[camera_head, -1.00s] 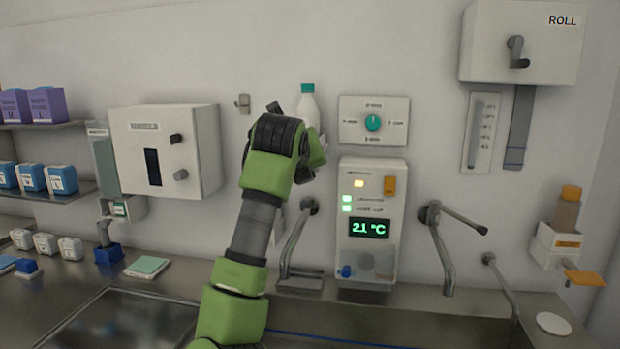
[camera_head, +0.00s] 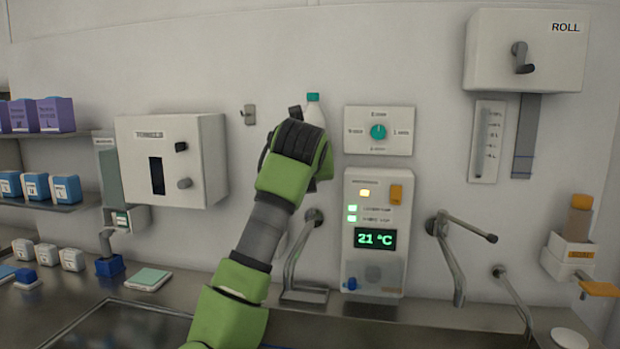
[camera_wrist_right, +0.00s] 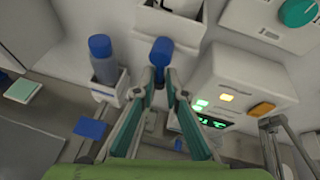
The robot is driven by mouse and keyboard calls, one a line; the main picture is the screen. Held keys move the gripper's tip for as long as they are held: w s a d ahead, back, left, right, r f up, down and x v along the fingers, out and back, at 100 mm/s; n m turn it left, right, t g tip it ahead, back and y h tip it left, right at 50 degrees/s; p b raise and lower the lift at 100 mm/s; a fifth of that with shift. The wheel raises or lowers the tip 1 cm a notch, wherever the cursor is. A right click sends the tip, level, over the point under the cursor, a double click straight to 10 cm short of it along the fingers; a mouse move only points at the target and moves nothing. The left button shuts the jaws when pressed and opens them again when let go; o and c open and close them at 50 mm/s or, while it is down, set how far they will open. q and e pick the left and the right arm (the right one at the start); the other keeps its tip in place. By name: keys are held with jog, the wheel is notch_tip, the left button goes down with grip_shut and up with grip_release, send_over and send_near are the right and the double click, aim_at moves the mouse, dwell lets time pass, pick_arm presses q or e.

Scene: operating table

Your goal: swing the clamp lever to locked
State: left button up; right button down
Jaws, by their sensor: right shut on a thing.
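My right gripper (camera_wrist_right: 161,76) is shut on a blue knob (camera_wrist_right: 162,50) in the right wrist view, with the fingertips on either side just below it. This knob looks like the end of the clamp lever; the rest of the lever is hidden and I cannot read its position. In the head view my right arm reaches up to the wall, and the dark back of the gripper hides its fingertips and the knob. My left gripper is not in view.
A temperature panel (camera_head: 376,272) and dial plate (camera_head: 405,142) are close on the right. A blue-capped bottle (camera_wrist_right: 104,66) stands left of the fingers. A white box (camera_head: 205,150) juts out at left.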

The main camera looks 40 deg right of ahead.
jog(key=c, duration=2.2)
grip_release()
jog(key=shift+r, duration=0.45)
jog(key=shift+o, duration=0.8)
jog(key=shift+a+f, duration=0.1)
jog(key=shift+a, duration=0.1)
jog(key=shift+f, duration=0.1)
jog(key=v, duration=1.2)
jog(key=shift+s, duration=0.1)
jog(key=shift+c, duration=0.6)
